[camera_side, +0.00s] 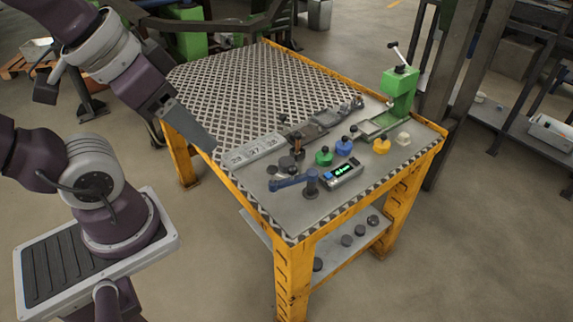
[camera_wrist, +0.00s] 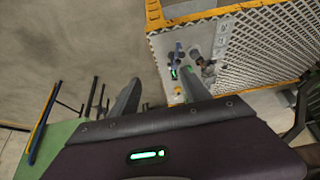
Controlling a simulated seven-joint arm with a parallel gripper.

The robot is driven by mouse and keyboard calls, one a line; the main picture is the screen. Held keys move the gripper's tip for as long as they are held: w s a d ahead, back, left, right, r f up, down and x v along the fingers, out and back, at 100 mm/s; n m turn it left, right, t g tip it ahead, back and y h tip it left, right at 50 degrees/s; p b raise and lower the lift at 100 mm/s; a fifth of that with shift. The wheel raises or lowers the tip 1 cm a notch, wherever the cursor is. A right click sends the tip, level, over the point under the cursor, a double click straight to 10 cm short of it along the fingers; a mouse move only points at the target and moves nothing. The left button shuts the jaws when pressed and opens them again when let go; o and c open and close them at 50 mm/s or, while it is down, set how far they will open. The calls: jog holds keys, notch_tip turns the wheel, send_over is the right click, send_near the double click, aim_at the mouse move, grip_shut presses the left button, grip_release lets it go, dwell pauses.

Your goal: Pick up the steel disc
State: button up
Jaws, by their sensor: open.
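My gripper (camera_side: 205,138) hangs at the left edge of the yellow-framed table (camera_side: 432,143), above the tabletop and apart from the objects on it. In the wrist view the two fingers of my gripper (camera_wrist: 160,77) are spread with nothing between them. A small dark grey disc (camera_side: 272,170) lies flat on the table's near plain-grey strip, to the right of and below my gripper. Several dark round pieces (camera_side: 347,240) lie on the lower shelf. I cannot tell for certain which of these is the steel disc.
Near the small disc stand a blue-handled tool (camera_side: 292,181), a dark fixture (camera_side: 291,160), green (camera_side: 324,156), blue (camera_side: 344,147) and yellow (camera_side: 381,146) knobbed pieces, and a box with a lit display (camera_side: 343,172). A green press (camera_side: 399,90) stands far right. The diamond-plate area (camera_side: 250,90) is clear.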

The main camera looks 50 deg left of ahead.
jog(key=m+g+h, duration=0.1)
jog(key=m+g, duration=0.4)
jog(key=m, duration=0.9)
send_over(287, 161)
notch_tip(287, 161, down, 22)
jog(key=shift+m, duration=0.8)
jog(key=f, duration=0.2)
jog(key=a+f, duration=0.1)
jog(key=f, duration=0.1)
jog(key=shift+f, duration=0.35)
jog(key=f, duration=0.7)
jog(key=shift+d, duration=0.4)
grip_shut()
